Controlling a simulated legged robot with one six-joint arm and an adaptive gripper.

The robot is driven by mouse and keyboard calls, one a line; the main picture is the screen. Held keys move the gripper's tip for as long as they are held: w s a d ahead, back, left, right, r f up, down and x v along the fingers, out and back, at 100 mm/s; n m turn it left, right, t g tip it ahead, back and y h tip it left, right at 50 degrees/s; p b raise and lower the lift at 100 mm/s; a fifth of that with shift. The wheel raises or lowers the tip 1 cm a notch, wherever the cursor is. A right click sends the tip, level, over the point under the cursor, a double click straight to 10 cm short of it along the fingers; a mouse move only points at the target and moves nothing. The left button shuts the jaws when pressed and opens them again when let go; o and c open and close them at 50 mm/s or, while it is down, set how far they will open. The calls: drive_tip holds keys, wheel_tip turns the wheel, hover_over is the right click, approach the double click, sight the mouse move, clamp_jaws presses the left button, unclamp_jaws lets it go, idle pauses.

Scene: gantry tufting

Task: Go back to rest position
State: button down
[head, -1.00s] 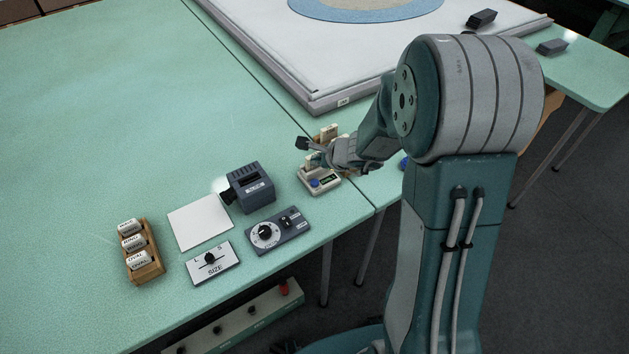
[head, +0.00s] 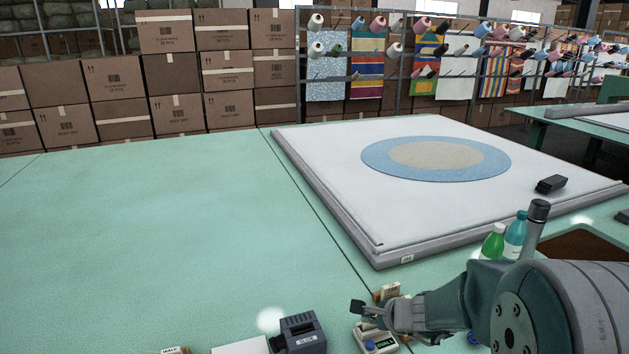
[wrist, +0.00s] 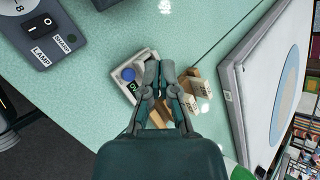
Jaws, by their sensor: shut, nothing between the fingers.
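My gripper (head: 372,314) is at the end of my arm at the lower right of the head view, over the near part of the green table. In the wrist view, my gripper (wrist: 159,75) has its fingers together with nothing between them. They point over a small light-grey device (wrist: 127,76) with a blue button and a green display. The device (head: 377,341) also shows below my gripper in the head view. Small wooden blocks (wrist: 190,92) with pale labelled parts are beside and partly behind the fingers. I cannot tell whether the fingers touch anything.
The green table (head: 150,230) is mostly clear at left. A white framed panel (head: 320,165) with a blue ring lies beyond my arm. A dark boxy device (head: 302,333) stands at the front edge of view. Green (head: 492,243) and teal (head: 515,235) bottles stand near my arm.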

drive_tip(key=s+a+r+n+g, duration=0.2)
drive_tip(key=s+a+r+n, duration=0.2)
drive_tip(key=s+r+n, duration=0.65)
drive_tip(key=s+d+r+n+h, duration=0.2)
drive_tip(key=s+d+n, duration=0.1)
drive_tip(key=s, duration=0.4)
drive_tip(key=s+d+r+n+h, duration=0.1)
drive_tip(key=s+d+n+h, duration=0.2)
drive_tip(key=s, duration=0.4)
drive_tip(key=shift+s+r+n, duration=0.35)
drive_tip(key=shift+n, duration=0.4)
